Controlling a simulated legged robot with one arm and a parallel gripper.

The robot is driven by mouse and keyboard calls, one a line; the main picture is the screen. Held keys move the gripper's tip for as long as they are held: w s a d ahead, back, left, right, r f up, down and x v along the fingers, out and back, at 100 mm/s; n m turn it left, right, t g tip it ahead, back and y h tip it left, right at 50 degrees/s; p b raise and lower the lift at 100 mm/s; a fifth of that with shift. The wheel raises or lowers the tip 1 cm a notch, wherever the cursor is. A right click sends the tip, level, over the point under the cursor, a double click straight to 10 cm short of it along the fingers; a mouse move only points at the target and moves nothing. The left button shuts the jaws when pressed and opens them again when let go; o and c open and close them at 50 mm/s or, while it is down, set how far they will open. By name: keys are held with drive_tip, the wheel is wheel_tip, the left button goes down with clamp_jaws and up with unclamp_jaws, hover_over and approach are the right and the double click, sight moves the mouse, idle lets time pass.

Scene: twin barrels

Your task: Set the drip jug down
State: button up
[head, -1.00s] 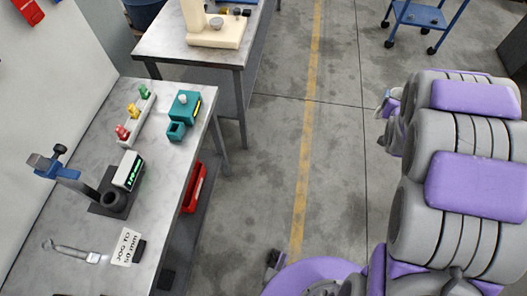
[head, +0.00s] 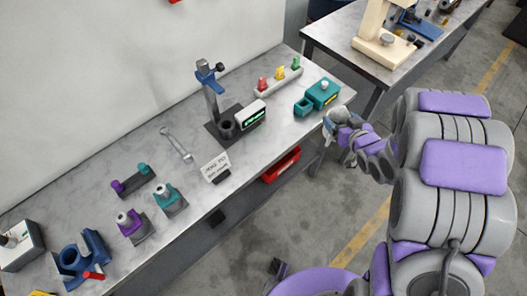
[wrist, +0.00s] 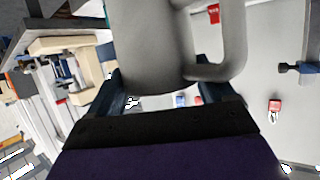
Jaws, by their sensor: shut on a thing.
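The drip jug is a plain grey vessel with a loop handle; it fills the upper middle of the wrist view (wrist: 152,50). My gripper (wrist: 162,88) is shut on its body, a dark finger on each side, with the handle to the right. In the head view my gripper (head: 347,134) is small, at the workbench's right front corner. The jug (head: 334,117) there is a small grey shape at its tip, partly hidden. I cannot tell whether it touches anything below.
The grey workbench (head: 90,165) holds a teal box (head: 323,92) near the gripper, a rack of coloured pieces (head: 279,76), a stand with a dark base (head: 211,98), a wrench (head: 176,143) and a card sign (head: 214,167). A red bin (head: 281,164) sits below. Bare top lies between these.

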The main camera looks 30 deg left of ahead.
drive_tip(key=s+a+f+n+g+y, duration=0.4)
drive_tip(key=s+a+n+g, duration=0.15)
drive_tip(key=s+a, duration=0.55)
drive_tip(key=shift+t, duration=0.25)
drive_tip(key=w+a+f+b, duration=0.1)
drive_tip(key=w+a, duration=0.1)
drive_tip(key=w, duration=0.2)
drive_tip(key=w+a+f+b, duration=0.1)
drive_tip(key=w+a+f, duration=0.1)
drive_tip(key=w+a, duration=0.1)
drive_tip(key=w+a+f+b, duration=0.1)
drive_tip(key=w+a+f, duration=0.1)
drive_tip(key=w, duration=0.3)
drive_tip(key=shift+w+a+b, duration=0.25)
drive_tip(key=shift+w+b, duration=0.05)
drive_tip(key=shift+w, duration=0.1)
drive_tip(key=shift+r, duration=0.1)
drive_tip(key=o, duration=1.2)
drive_tip(key=p+v, duration=0.2)
drive_tip(key=v, duration=1)
drive_tip(key=shift+s+a, duration=0.1)
